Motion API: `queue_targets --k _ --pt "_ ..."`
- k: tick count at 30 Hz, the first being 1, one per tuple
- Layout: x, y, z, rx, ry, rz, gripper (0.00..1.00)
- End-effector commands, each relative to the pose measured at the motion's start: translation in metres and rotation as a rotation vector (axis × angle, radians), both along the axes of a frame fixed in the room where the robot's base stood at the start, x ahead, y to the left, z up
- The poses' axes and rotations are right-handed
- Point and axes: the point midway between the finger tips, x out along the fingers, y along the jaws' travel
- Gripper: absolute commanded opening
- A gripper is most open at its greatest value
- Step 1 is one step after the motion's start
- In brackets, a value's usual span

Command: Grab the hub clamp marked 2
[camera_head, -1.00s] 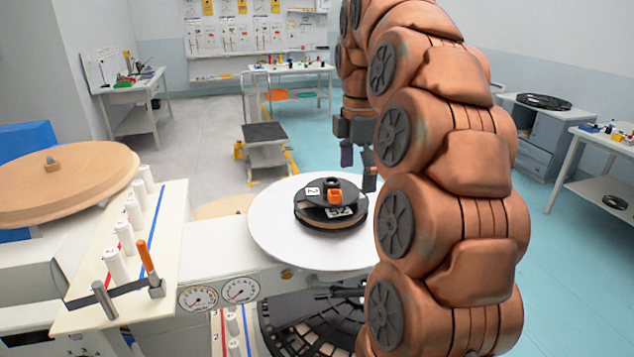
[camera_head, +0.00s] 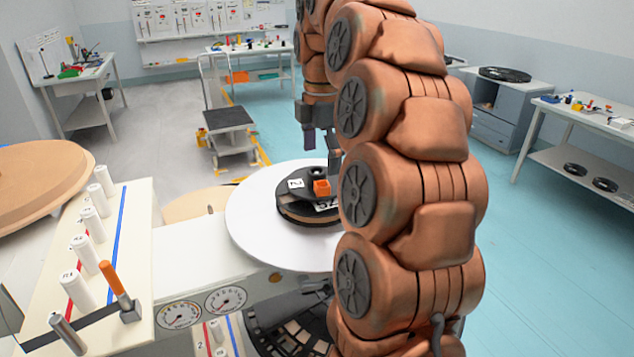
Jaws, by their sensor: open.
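The hub clamp (camera_head: 307,190) is a black round piece with an orange block and a dark knob on top. A small white label with a dark mark, which looks like a 2, is on its left side. It sits on a dark reel (camera_head: 300,216) on the round white plate (camera_head: 253,231). The right edge of the clamp and reel is hidden by my arm. My gripper (camera_head: 322,156) is open, pointing down with its two fingers apart. In the picture it shows just above the clamp; its distance from the clamp is hard to judge.
A row of white posts (camera_head: 82,252) and an orange-handled lever (camera_head: 115,282) stand on the panel at left. A large tan disc (camera_head: 35,185) is at far left. Gauges (camera_head: 180,314) are below the plate. A cart (camera_head: 229,118) and tables stand behind.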

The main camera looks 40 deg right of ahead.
Motion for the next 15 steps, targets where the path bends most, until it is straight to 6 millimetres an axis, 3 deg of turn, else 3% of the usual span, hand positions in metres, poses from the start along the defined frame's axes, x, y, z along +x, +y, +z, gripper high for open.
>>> queue_targets --k 15 --pt "-0.001 -0.002 -0.037 0.004 0.006 -0.004 1.00"
